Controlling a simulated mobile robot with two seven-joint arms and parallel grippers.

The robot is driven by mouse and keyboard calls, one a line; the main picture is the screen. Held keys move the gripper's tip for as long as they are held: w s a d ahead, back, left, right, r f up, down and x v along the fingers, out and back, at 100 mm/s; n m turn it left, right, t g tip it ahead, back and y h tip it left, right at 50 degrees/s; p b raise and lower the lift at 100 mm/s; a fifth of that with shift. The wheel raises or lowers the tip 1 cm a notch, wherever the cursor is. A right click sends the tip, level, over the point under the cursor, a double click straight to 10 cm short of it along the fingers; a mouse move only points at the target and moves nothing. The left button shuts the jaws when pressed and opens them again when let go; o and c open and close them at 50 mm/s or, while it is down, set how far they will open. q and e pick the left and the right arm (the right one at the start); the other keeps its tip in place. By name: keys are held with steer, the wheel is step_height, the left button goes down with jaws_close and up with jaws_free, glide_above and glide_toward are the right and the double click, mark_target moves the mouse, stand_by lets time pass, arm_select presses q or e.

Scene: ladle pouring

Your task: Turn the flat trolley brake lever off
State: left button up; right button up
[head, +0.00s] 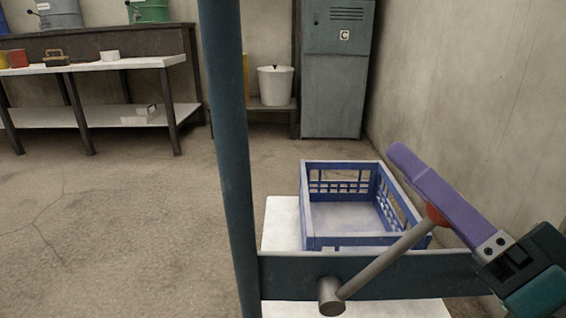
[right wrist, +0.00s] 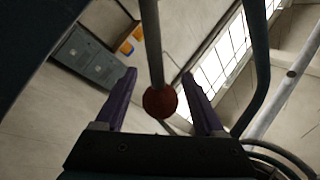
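The brake lever (head: 383,258) is a grey rod rising to the right from a round pivot on the trolley's dark teal crossbar (head: 400,284). A red knob (head: 436,214) tops it. My right gripper (head: 398,152) reaches in from the right with purple fingers beside the knob. In the right wrist view the knob (right wrist: 160,101) sits between the two spread fingers (right wrist: 159,73), with gaps on both sides. The gripper is open. In the head view the near finger hides the far one. My left gripper is not in view.
A blue crate (head: 348,241) stands on the trolley's white deck (head: 283,222) behind the crossbar. A teal post (head: 233,150) rises at the left. A wall (head: 480,90) is close on the right. A workbench (head: 100,68), white bucket (head: 275,85) and grey cabinet (head: 334,90) are farther back. Left floor is clear.

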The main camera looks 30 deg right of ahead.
steer(key=p+v, duration=0.1)
steer(key=v, duration=0.9)
steer(key=shift+p, duration=0.3)
steer(key=shift+c, duration=0.3)
